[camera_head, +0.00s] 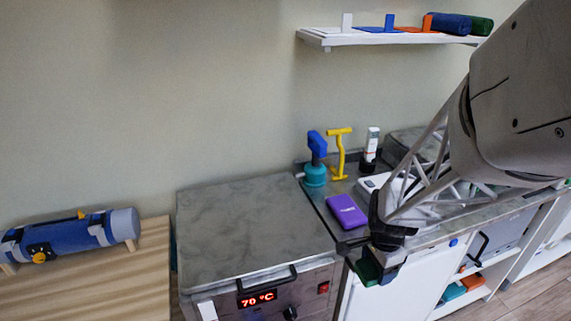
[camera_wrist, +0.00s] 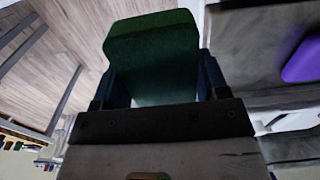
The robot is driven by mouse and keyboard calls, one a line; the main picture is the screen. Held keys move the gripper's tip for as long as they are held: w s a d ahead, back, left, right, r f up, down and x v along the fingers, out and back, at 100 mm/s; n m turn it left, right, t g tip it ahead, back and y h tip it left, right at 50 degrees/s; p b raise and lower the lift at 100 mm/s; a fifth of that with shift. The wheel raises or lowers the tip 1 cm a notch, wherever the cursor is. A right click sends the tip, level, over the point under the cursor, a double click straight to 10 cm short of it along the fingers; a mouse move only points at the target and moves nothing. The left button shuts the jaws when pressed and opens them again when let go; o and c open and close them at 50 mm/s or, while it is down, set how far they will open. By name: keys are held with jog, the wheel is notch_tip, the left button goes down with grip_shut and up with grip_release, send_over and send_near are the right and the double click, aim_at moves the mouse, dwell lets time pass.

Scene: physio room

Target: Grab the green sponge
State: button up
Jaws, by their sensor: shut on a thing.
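The green sponge (camera_wrist: 152,60) fills the upper middle of the wrist view, between the two fingers of my gripper (camera_wrist: 155,88). My gripper is shut on it. In the head view the dark green sponge (camera_head: 366,272) shows at the tip of my gripper (camera_head: 378,265), in front of the counter's front edge. The sponge appears held in the air, with floor behind it in the wrist view. Part of the sponge is hidden by the fingers in the head view.
A metal heating unit (camera_head: 250,222) with a 70 °C display stands left of my gripper. A wall shelf (camera_head: 385,39) hangs above.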

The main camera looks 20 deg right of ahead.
jog(key=shift+s+a, duration=0.35)
jog(key=shift+s, duration=0.25)
jog(key=shift+s+a, duration=0.3)
jog(key=shift+s, duration=0.25)
